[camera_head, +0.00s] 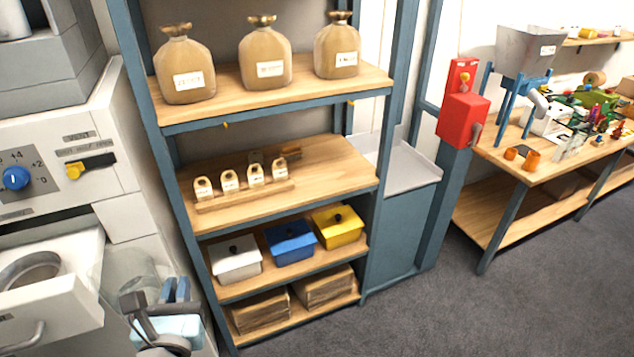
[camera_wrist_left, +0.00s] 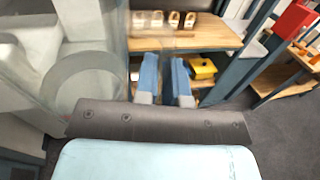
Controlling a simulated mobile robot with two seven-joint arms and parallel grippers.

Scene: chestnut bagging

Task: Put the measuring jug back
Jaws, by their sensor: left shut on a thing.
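The measuring jug (camera_head: 128,266) is clear and see-through, at the lower left in the head view, in front of the white machine. My left gripper (camera_head: 175,290) has blue fingertips and is at the jug's right side. In the left wrist view the fingers (camera_wrist_left: 166,80) are close together on a clear upright part, which looks like the handle. The jug's clear body (camera_wrist_left: 112,65) fills the space left of and beyond them. The jug's base and any contents are hard to make out. My right gripper is in neither view.
The white machine (camera_head: 75,135) has an open drawer (camera_head: 60,310) with a round ring in it, close to the jug. A wooden workbench (camera_head: 535,165) stands at right. Grey floor (camera_head: 420,310) is clear.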

